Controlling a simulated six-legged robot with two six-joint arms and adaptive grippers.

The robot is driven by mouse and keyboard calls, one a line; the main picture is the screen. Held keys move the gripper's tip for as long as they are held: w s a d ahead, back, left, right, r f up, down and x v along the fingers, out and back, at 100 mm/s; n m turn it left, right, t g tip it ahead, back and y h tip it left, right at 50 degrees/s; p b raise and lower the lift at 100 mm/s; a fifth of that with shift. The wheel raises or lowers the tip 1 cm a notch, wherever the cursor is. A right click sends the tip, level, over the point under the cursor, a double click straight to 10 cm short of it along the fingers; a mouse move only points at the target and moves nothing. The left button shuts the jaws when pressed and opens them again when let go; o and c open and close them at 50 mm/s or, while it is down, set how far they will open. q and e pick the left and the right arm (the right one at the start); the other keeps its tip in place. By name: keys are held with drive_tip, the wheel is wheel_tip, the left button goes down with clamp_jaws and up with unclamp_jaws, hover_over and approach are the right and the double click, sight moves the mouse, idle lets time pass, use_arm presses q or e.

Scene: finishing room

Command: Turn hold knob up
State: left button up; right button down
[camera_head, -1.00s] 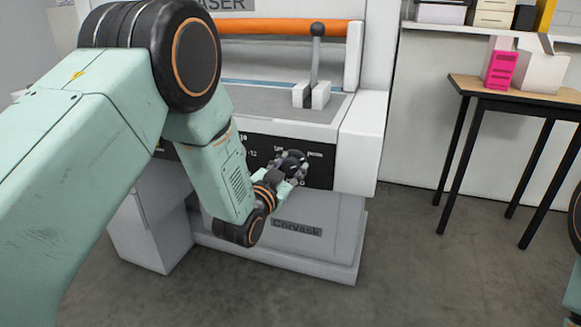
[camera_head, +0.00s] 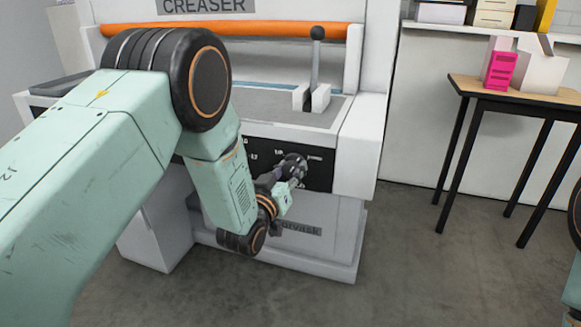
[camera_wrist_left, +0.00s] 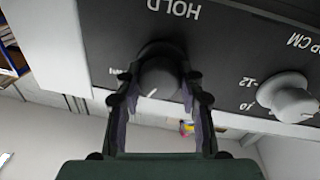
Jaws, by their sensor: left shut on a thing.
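The hold knob (camera_wrist_left: 158,80) is a dark round knob with a white pointer line, under the HOLD label on the black panel of the creaser (camera_head: 262,29). My left gripper (camera_wrist_left: 158,95) is shut on the knob, one finger on each side, in the left wrist view. In the head view my left gripper (camera_head: 292,170) is at the right part of the black panel, and the knob is mostly hidden behind it. My right gripper is not in view.
A pale knob (camera_wrist_left: 287,97) stands on the same panel, beside the hold knob. An upright lever (camera_head: 316,62) stands above the panel. A wooden table (camera_head: 530,102) with a pink box (camera_head: 499,70) is at the right. The floor between is clear.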

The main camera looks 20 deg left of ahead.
use_arm(q)
drive_tip(key=n+p, duration=0.1)
drive_tip(key=n, duration=0.4)
drive_tip(key=shift+y, duration=0.3)
drive_tip(key=n+p, duration=0.1)
drive_tip(key=n, duration=0.1)
drive_tip(key=n+p, duration=0.1)
drive_tip(key=n, duration=0.2)
drive_tip(key=shift+f+t+y, duration=0.1)
drive_tip(key=shift+t+y, duration=0.2)
drive_tip(key=n+p, duration=0.1)
drive_tip(key=n, duration=0.4)
drive_tip(key=shift+y+p, duration=0.3)
drive_tip(key=shift+p, duration=0.05)
drive_tip(key=shift+f+n+y+p, duration=0.1)
drive_tip(key=shift+n+y+p, duration=0.45)
drive_tip(key=shift+n, duration=1.35)
drive_tip(key=o, duration=1.2)
drive_tip(key=shift+s, duration=0.1)
